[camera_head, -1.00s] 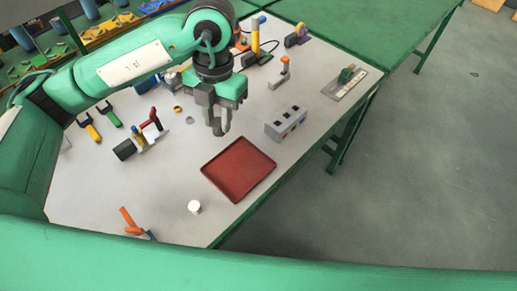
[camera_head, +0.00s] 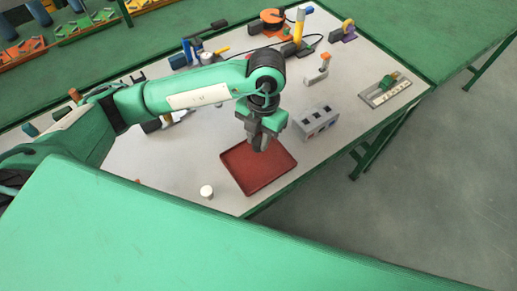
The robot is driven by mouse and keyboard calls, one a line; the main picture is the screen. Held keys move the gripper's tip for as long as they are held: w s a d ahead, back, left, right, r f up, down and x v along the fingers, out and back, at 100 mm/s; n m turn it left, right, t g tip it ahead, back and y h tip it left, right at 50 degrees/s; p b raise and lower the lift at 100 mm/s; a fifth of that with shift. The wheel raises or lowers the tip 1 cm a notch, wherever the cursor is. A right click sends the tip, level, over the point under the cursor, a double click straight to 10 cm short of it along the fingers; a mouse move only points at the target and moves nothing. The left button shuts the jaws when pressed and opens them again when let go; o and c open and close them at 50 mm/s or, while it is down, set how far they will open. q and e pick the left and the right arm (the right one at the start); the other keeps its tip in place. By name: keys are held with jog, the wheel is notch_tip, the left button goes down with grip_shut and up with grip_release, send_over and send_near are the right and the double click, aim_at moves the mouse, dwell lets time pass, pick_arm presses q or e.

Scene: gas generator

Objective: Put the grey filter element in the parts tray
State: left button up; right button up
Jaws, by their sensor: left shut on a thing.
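The parts tray is a shallow dark red square tray (camera_head: 262,177) on the light grey table, near its front edge. My left gripper (camera_head: 262,146) hangs over the tray's back part, pointing down. It is shut on a small dark grey piece, the grey filter element (camera_head: 261,143), which mostly blends with the fingers. I cannot tell whether the piece touches the tray floor. The front of the tray is bare. My right gripper is not in view.
A grey box with square openings (camera_head: 316,121) stands close to the tray's right. A small white cylinder (camera_head: 207,192) stands to its left. A slotted plate with a green part (camera_head: 386,89) lies at the far right. Tools and parts fill the table's back.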

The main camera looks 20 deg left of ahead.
pick_arm(q)
notch_tip(320, 180, down, 6)
jog(key=shift+f, duration=0.35)
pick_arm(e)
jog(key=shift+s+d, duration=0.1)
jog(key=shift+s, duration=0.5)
pick_arm(q)
jog(key=shift+f, duration=0.15)
jog(key=o, duration=1)
jog(key=shift+c, duration=0.2)
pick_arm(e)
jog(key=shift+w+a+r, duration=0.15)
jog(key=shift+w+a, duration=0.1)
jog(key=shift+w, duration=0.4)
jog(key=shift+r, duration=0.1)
